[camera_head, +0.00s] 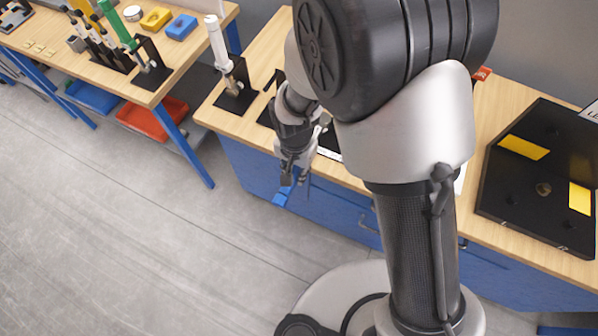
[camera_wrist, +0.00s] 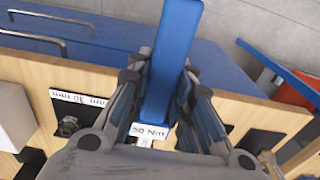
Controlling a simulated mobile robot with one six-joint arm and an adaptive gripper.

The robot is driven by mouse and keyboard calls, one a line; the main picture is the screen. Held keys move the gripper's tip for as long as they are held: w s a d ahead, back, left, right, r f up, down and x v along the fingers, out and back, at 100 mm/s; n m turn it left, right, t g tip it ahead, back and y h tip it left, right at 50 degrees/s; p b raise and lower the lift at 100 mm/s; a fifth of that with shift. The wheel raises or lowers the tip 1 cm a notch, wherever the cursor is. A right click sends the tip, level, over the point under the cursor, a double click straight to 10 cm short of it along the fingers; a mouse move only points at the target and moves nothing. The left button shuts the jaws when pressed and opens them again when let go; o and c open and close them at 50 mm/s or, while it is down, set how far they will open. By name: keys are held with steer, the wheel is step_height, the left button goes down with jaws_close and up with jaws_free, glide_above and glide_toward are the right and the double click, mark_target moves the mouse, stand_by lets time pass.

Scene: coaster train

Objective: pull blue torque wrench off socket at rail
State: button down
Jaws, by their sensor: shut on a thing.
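The blue torque wrench (camera_wrist: 176,55) is between the fingers of my gripper (camera_wrist: 160,95) in the wrist view, with a white label reading "50 Nm" near its lower end. In the head view my gripper (camera_head: 292,170) hangs just past the front edge of the bench, and the wrench's blue handle (camera_head: 284,194) sticks out below it. My gripper is shut on the wrench. The socket and rail are not clearly visible, and I cannot tell whether the wrench still touches the socket.
The wooden bench (camera_head: 221,119) has blue drawers with metal handles (camera_wrist: 40,42) at its front. A white-handled tool (camera_head: 218,45) stands in a black holder. A black tray (camera_head: 495,190) with yellow pads lies at right. Another tool bench is at left; the floor between is clear.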

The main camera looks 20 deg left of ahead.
step_height(320, 180, down, 4)
steer(key=shift+w+a+r+b, duration=0.1)
steer(key=shift+b, duration=1.1)
steer(key=shift+f+b, duration=0.25)
steer(key=shift+b, duration=0.15)
steer(key=shift+f+b, duration=0.3)
steer(key=shift+f, duration=0.05)
steer(key=shift+f+b, duration=0.7)
steer(key=shift+b, duration=0.05)
